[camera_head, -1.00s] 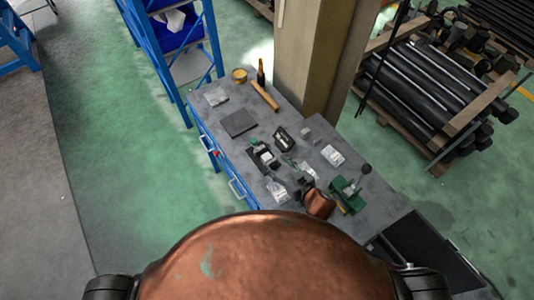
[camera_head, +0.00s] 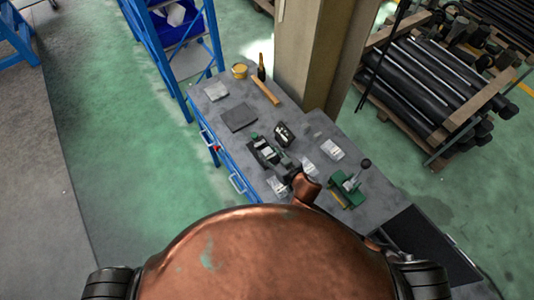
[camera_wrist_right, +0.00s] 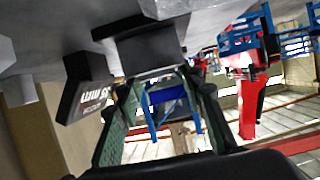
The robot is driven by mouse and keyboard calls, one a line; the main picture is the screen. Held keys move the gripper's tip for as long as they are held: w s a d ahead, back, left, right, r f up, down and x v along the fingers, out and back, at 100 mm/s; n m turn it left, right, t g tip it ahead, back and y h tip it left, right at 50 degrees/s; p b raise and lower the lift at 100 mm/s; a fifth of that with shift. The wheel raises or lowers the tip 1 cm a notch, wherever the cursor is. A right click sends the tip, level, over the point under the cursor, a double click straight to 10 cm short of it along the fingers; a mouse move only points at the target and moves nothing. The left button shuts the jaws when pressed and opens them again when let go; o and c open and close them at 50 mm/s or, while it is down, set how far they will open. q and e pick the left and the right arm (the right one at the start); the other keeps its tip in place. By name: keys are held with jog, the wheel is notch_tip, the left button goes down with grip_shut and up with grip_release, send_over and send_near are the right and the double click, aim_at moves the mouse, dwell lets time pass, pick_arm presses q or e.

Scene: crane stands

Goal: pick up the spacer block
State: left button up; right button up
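My right gripper (camera_head: 284,163) is low over the workbench (camera_head: 222,140), beside a cluster of small parts. In the right wrist view the gripper (camera_wrist_right: 162,88) has its two green-lined fingers apart, with nothing held between them. A dark block (camera_wrist_right: 150,46) shows just beyond the fingertips, in line with the gap, apparently not touched. I take it for the spacer block, but cannot be sure. In the head view the gripper and nearby dark parts overlap, so the block is not distinct there. My left gripper is out of view.
A dark box with white lettering (camera_wrist_right: 88,92) is close beside one finger; it also stands on the bench (camera_head: 283,134). A green tool (camera_head: 346,188), a clear bag (camera_head: 332,149), a dark plate (camera_head: 239,117) and a yellow tin (camera_head: 240,71) lie around. A pillar (camera_head: 318,60) rises behind.

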jog(key=c, duration=0.8)
grip_shut()
jog(key=shift+r, duration=0.2)
